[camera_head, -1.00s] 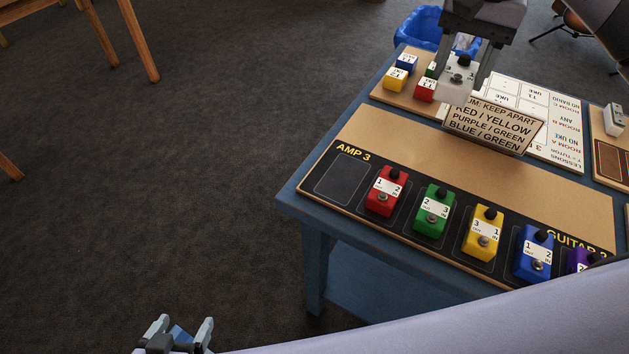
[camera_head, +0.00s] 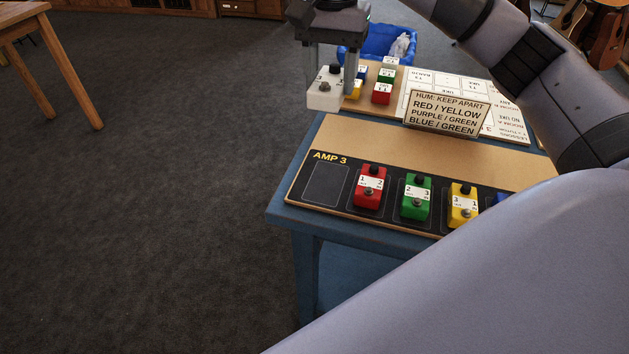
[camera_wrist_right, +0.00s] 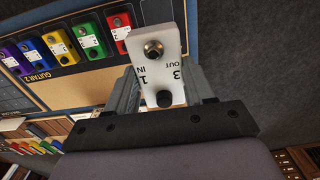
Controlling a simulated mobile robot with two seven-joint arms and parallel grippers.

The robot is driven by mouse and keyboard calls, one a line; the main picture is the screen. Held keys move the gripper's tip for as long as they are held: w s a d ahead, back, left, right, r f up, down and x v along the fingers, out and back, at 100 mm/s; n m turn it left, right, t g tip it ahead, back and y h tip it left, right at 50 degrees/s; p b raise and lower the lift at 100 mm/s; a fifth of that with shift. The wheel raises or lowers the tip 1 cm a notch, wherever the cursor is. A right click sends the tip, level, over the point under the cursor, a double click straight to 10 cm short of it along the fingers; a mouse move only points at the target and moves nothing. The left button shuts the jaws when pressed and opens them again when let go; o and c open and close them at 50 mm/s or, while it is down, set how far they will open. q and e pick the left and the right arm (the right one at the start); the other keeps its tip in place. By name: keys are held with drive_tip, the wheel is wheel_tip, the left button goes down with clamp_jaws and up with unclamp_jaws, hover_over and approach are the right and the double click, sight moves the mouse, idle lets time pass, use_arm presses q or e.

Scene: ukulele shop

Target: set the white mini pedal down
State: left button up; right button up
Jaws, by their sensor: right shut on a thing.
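The white mini pedal (camera_head: 325,92) is held between the fingers of my right gripper (camera_head: 331,72), above the left back edge of the blue table. In the right wrist view the white pedal (camera_wrist_right: 158,60) shows its knob, footswitch and the marks "IN 1" and "OUT 3", between the fingertips (camera_wrist_right: 160,88). The pedal board (camera_head: 326,184) marked "AMP 3" has an empty outlined slot at its left end. Red (camera_head: 370,187), green (camera_head: 416,197) and yellow (camera_head: 462,205) pedals stand to the right of that slot. My left gripper is out of view.
A sign (camera_head: 447,114) reading "HUM: KEEP APART" stands behind the board. Small coloured pedals stand on a back board beside a printed chart (camera_head: 460,88). A blue bin (camera_head: 378,45) is behind the table. My arm hides the board's right end.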

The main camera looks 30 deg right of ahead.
wheel_tip(320, 180, down, 15)
drive_tip(key=shift+r, duration=0.1)
wheel_tip(320, 180, down, 5)
idle(0.3)
drive_tip(key=shift+f+b, duration=0.2)
drive_tip(key=shift+b, duration=0.1)
drive_tip(key=o, duration=1.1)
drive_tip(key=shift+r, duration=0.1)
